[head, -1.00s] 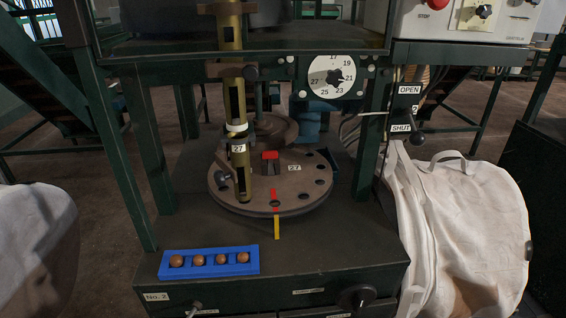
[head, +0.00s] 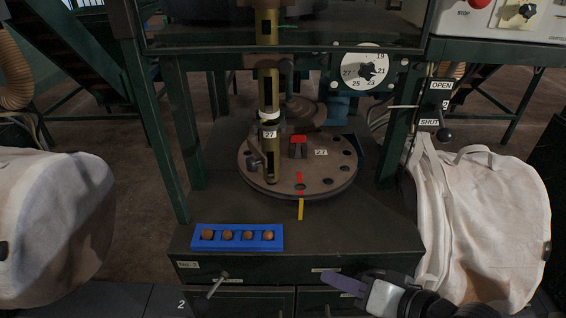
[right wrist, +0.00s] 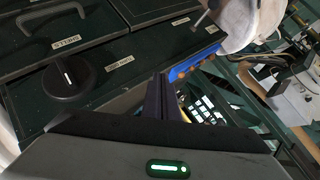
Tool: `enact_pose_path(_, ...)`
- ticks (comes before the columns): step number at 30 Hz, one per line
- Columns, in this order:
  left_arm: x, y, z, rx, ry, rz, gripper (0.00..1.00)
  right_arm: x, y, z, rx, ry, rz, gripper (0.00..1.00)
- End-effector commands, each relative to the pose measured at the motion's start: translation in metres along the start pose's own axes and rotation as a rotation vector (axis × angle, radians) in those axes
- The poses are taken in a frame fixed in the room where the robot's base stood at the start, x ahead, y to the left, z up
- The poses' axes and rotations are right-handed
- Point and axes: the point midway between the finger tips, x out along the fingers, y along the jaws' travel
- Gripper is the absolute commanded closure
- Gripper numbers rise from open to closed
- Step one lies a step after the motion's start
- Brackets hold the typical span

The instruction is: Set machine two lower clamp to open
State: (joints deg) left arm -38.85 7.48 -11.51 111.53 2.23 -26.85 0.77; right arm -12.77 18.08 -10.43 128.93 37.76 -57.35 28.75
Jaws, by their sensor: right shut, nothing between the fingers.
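Machine two (head: 215,268) bears a number 2 label on its front edge. A brass tube (head: 268,100) stands upright over a round dark plate with holes (head: 322,181). A small dark clamp knob (head: 254,161) sits low on the tube and another (head: 285,68) higher up. I cannot read whether either clamp is open. An OPEN/SHUT lever (head: 444,134) at the right has its knob beside the SHUT label. My right gripper (head: 345,284) is shut and empty before the machine's front; its fingers show in the right wrist view (right wrist: 163,98). My left gripper is out of view.
A blue tray (head: 237,248) with several brown balls lies at the front left of the machine top. A small lever (head: 217,285) juts from the front. White bulk bags stand at left (head: 50,220) and right (head: 480,220). A black knob (right wrist: 65,80) is close in the right wrist view.

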Motion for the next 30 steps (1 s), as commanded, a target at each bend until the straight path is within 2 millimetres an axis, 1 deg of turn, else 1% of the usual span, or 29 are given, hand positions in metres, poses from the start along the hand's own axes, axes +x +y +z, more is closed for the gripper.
enact_pose_path(1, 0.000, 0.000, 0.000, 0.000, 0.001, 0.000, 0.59, 0.004, -0.014, -0.021, 0.064, 0.034, -0.071, 1.00)
enact_pose_path(2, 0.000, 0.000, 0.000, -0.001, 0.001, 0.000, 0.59, 0.005, -0.023, -0.033, 0.111, 0.052, -0.118, 1.00)
enact_pose_path(3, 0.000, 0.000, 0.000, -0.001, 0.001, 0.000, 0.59, 0.005, -0.036, -0.051, 0.179, 0.075, -0.182, 1.00)
enact_pose_path(5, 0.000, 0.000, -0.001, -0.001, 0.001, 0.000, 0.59, 0.004, -0.053, -0.078, 0.292, 0.105, -0.281, 1.00)
enact_pose_path(6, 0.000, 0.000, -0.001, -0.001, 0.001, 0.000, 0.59, 0.001, -0.063, -0.096, 0.365, 0.121, -0.341, 1.00)
enact_pose_path(9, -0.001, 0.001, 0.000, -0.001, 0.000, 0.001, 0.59, -0.007, -0.079, -0.133, 0.517, 0.149, -0.459, 1.00)
enact_pose_path(10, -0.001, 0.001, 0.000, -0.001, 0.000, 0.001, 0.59, -0.009, -0.082, -0.140, 0.550, 0.153, -0.482, 1.00)
enact_pose_path(12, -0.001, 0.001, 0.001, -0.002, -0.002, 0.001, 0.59, -0.013, -0.086, -0.153, 0.604, 0.160, -0.522, 1.00)
enact_pose_path(14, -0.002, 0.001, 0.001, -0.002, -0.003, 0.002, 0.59, -0.012, -0.089, -0.159, 0.627, 0.162, -0.538, 1.00)
enact_pose_path(17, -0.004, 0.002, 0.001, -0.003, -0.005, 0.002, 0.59, -0.005, -0.095, -0.165, 0.639, 0.164, -0.547, 1.00)
enact_pose_path(20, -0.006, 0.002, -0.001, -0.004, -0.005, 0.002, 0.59, 0.009, -0.103, -0.169, 0.637, 0.162, -0.547, 1.00)
enact_pose_path(30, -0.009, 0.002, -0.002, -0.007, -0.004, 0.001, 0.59, 0.071, -0.134, -0.190, 0.633, 0.162, -0.545, 1.00)
